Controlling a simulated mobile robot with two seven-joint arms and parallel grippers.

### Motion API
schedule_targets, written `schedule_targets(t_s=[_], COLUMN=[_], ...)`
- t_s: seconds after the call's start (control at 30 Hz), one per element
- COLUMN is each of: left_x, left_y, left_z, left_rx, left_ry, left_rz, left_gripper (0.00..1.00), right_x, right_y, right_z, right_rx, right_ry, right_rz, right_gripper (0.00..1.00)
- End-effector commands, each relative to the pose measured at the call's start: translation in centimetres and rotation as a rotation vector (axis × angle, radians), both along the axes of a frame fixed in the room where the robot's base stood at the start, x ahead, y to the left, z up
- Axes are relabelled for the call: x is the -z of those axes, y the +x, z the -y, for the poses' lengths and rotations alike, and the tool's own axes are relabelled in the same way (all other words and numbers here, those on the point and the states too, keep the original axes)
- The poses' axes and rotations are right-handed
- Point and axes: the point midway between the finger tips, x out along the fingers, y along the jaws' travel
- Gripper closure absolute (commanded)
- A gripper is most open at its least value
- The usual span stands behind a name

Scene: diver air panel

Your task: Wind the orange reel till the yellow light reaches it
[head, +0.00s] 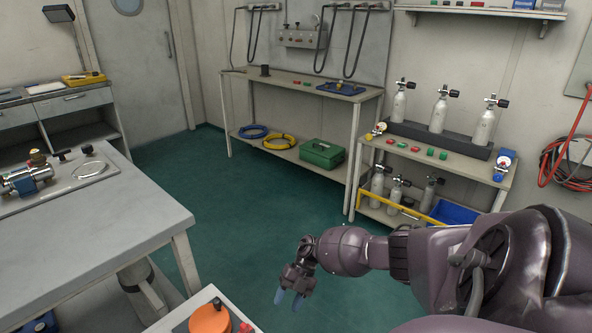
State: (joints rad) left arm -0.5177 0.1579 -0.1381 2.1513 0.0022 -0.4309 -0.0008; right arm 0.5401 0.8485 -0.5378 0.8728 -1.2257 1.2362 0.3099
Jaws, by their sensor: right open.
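The orange reel (210,319) shows at the bottom edge of the head view, on the corner of a white-topped surface (190,303). Its lower part is cut off by the frame. A small red part (245,328) sits just right of it. I cannot make out a yellow light by the reel. My right gripper (290,298) hangs with its bluish fingertips down over the green floor, right of the reel and apart from it. It is open and empty. My left gripper is not in view.
A grey table (120,215) with a metal pump (28,180) stands at the left. A bench (300,84) and a rack of cylinders (440,155) line the back and right. Red hoses (565,160) hang at the far right. The green floor between is clear.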

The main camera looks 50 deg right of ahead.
Motion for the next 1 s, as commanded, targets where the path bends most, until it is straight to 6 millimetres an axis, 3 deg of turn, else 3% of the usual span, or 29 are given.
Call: schedule_targets(t_s=[0.4, 1.0], left_x=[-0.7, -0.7], left_y=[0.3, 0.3], left_z=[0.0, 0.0], left_rx=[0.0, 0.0], left_ry=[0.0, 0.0], left_rz=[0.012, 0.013], left_gripper=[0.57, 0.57], right_x=[2.2, 2.6], right_y=[-1.3, -1.6], right_z=[-0.9, -0.9], right_rx=[0.159, 0.185], right_ry=[-0.077, -0.091], right_rz=[-0.254, -0.293], right_gripper=[0.52, 0.52])
